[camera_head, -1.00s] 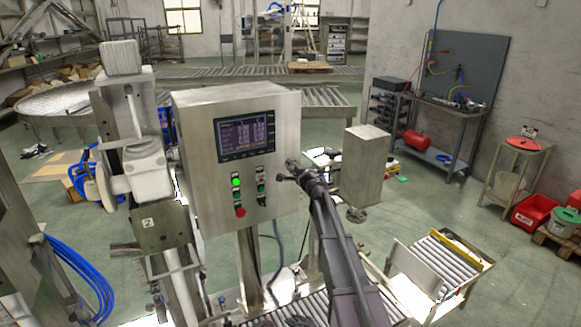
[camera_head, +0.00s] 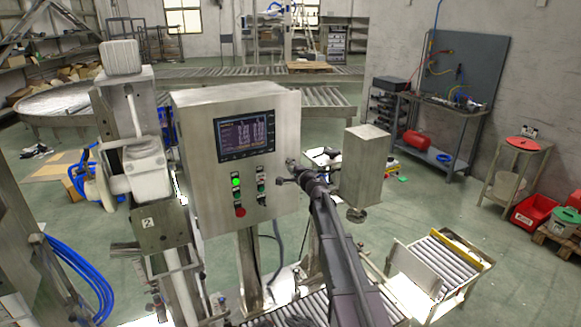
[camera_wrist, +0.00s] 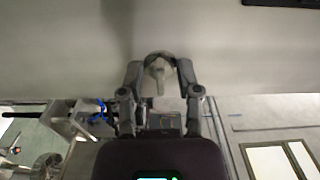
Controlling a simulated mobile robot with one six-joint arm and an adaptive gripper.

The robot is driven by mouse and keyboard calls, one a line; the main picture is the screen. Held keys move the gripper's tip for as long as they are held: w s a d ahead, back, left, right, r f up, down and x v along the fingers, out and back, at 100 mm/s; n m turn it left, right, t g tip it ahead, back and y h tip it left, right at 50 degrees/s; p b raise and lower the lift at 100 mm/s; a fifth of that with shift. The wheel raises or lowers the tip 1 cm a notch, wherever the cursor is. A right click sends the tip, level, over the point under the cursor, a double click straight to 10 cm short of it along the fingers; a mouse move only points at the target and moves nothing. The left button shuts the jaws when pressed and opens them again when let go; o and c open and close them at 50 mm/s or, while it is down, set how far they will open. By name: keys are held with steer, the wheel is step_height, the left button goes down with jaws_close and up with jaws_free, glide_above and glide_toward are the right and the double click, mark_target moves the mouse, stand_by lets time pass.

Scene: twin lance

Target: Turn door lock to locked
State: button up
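The door lock (camera_wrist: 158,72) is a small light-grey turn knob with a narrow lever on the front of the steel control cabinet (camera_head: 200,120). In the wrist view its lever points roughly straight down. My gripper (camera_wrist: 159,75) has one finger on each side of the knob, with the fingers apart. A gap shows between the lever and the fingers; whether the tips touch the knob's rim is unclear. In the head view my gripper (camera_head: 287,174) is at the cabinet's right front edge and partly hides the lock.
The cabinet front has a screen (camera_head: 244,135), a lit green button (camera_head: 236,182) and a red button (camera_head: 240,212). A steel box (camera_head: 362,168) stands close to the right of my arm. A roller conveyor (camera_head: 443,262) lies at lower right.

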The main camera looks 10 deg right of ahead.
steer(key=shift+s, duration=0.1)
steer(key=v, duration=1.2)
stand_by(0.4)
steer(key=s+a+f+n+g+y+b, duration=0.1)
steer(key=s+a+f+n+g, duration=0.4)
steer(key=s+f, duration=0.2)
steer(key=s+a+f+n+g+y+b, duration=0.1)
steer(key=s+a+f+n+g+b, duration=0.1)
steer(key=s+a+f+n+g, duration=0.35)
steer(key=s+d+f+n+g+h, duration=0.1)
steer(key=s+d+f+g+h, duration=0.1)
steer(key=s, duration=0.5)
steer(key=s+d+f+n+g+h+b, duration=0.1)
steer(key=s+d+f+g+h, duration=0.1)
steer(key=s+f, duration=0.3)
steer(key=s+d+f+n+g+h+b, duration=0.1)
steer(key=s+d+f+g+h, duration=0.1)
steer(key=s, duration=0.7)
step_height(320, 180, down, 2)
steer(key=shift+s+d+f+n+g+h, duration=0.1)
steer(key=shift+s+d+n+g+h, duration=0.2)
steer(key=shift+d+h, duration=0.4)
